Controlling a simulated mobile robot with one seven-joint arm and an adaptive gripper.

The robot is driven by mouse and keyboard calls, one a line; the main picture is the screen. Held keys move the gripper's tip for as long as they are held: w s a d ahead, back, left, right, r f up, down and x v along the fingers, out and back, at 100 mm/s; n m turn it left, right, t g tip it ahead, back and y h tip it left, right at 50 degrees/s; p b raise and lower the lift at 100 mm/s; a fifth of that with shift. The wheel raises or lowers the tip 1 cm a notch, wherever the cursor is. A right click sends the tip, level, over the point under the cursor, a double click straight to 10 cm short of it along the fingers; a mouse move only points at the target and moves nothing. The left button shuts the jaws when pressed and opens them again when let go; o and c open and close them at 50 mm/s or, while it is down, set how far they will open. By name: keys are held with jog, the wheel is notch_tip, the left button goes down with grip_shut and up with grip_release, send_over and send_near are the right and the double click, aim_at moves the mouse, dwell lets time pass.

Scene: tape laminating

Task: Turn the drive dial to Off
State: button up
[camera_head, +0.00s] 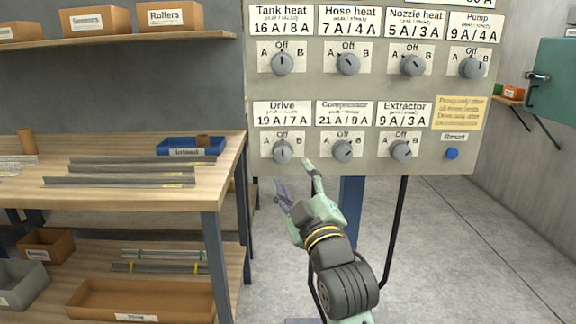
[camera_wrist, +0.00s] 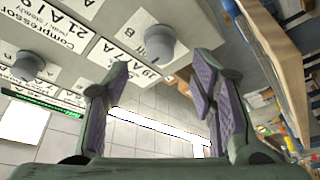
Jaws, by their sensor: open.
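The drive dial (camera_head: 283,152) is a round grey knob at the lower left of the panel, under the "Drive 19 A / 7 A" label (camera_head: 283,114). Off is marked above it, with A to its left and B to its right. Its pointer is too small to read surely. My gripper (camera_head: 298,180) is open and empty, just below and slightly right of the dial in the head view. In the wrist view the dial (camera_wrist: 160,43) lies beyond the open fingers (camera_wrist: 164,78), roughly between their tips in the picture and apart from them.
The compressor dial (camera_head: 342,151) and extractor dial (camera_head: 401,152) sit to the right in the same row. Several heat and pump dials are above. A blue reset button (camera_head: 452,153) is at the lower right. A wooden workbench (camera_head: 110,150) stands left of the panel.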

jog(key=v, duration=0.5)
jog(key=shift+w, duration=0.1)
